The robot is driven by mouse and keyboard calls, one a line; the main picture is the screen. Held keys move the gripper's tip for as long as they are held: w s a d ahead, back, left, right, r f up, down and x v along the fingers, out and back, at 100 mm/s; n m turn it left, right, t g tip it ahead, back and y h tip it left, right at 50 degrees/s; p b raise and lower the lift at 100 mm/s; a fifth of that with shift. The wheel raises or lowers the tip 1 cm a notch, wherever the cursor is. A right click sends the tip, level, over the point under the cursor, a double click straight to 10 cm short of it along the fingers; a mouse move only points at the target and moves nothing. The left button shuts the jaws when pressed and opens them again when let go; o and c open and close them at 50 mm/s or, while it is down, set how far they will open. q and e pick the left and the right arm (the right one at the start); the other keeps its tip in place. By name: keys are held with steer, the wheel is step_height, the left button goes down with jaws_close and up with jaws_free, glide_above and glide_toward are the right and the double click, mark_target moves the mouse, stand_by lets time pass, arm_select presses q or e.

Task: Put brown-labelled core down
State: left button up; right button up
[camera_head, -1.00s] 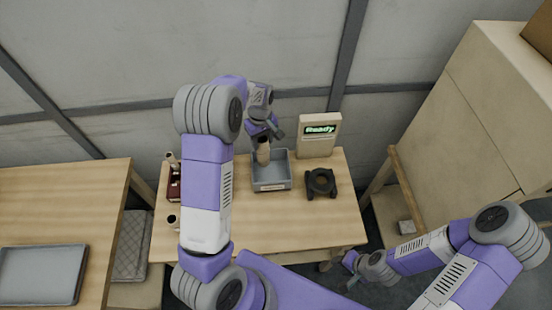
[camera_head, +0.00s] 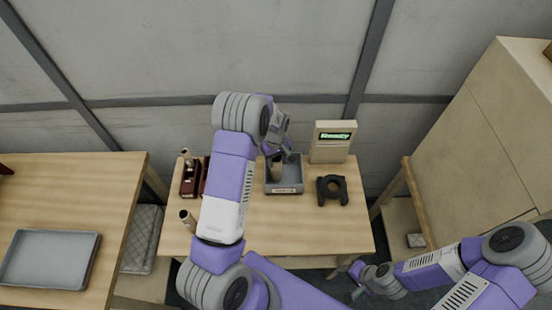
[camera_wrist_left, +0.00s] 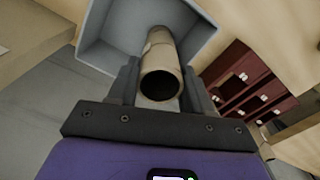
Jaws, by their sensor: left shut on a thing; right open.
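My left gripper (camera_wrist_left: 162,88) is shut on a tan, hollow cardboard core (camera_wrist_left: 160,52). The core's open end faces the left wrist camera. In the head view the core (camera_head: 277,170) stands roughly upright inside the walls of a small grey bin (camera_head: 285,189), towards its left side. My left gripper (camera_head: 284,153) is above the bin. I cannot tell whether the core touches the bin floor. The bin also shows in the left wrist view (camera_wrist_left: 110,30). No brown label can be made out clearly. My right gripper (camera_head: 357,288) is open and empty, low beside the table's front right corner.
A dark red rack (camera_head: 190,178) stands left of the bin, with other cores (camera_head: 187,220) near it. A grey tray (camera_head: 48,258) lies on the left table. The front right tabletop is clear.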

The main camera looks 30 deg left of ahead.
arm_select(q)
steer(key=shift+f, duration=0.35)
steer(key=o, duration=0.8)
steer(key=shift+r, duration=0.1)
